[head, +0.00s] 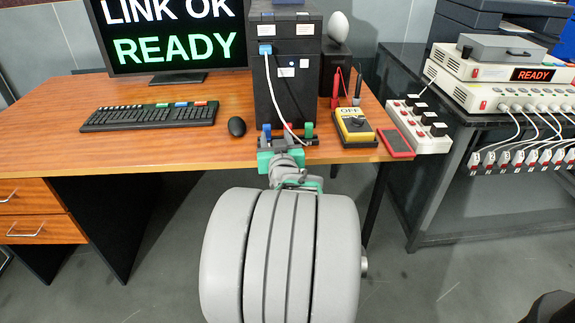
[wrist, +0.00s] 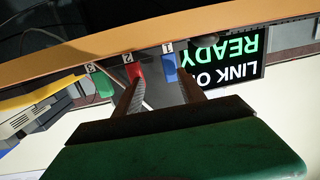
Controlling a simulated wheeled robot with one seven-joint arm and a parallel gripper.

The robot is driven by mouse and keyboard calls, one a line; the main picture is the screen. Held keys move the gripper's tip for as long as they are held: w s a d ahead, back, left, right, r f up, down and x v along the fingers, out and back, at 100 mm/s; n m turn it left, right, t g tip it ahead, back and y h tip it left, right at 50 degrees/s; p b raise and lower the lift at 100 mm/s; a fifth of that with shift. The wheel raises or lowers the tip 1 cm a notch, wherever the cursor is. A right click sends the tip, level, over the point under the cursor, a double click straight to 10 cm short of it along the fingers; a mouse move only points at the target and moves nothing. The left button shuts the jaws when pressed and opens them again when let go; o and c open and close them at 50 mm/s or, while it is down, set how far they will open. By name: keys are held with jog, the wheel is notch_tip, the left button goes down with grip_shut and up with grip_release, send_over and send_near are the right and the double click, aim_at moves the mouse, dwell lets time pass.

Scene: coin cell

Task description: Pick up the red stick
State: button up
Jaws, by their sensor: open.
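The red stick (head: 287,129) stands at the foot of the black computer tower (head: 290,80), between a blue stick (head: 266,131) and a green stick (head: 309,130). In the wrist view, which is upside down, the red stick (wrist: 135,71) is by label 2, the blue stick (wrist: 169,68) by label 1 and the green stick (wrist: 103,85) by label 3. My gripper (head: 286,147) is in front of the sticks at the desk edge. In the wrist view my gripper (wrist: 158,84) is open and empty; its left finger overlaps the red stick. Contact cannot be told.
A white cable (head: 278,110) hangs down the tower close to the sticks. A mouse (head: 236,126) and keyboard (head: 148,116) are left. The desk front (head: 130,157) is clear.

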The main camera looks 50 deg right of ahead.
jog(key=s+d+h, duration=0.1)
jog(key=s+d+m, duration=0.1)
jog(key=shift+s+d+f+h+b, duration=0.25)
jog(key=shift+d+f+h+b, duration=0.05)
jog(key=shift+d+f+h, duration=0.1)
jog(key=x, duration=0.2)
jog(key=b+x, duration=0.1)
jog(key=x, duration=0.4)
jog(key=shift+w+d+r, duration=0.15)
jog(key=shift+d+r, duration=0.1)
jog(key=shift+r, duration=0.05)
grip_shut()
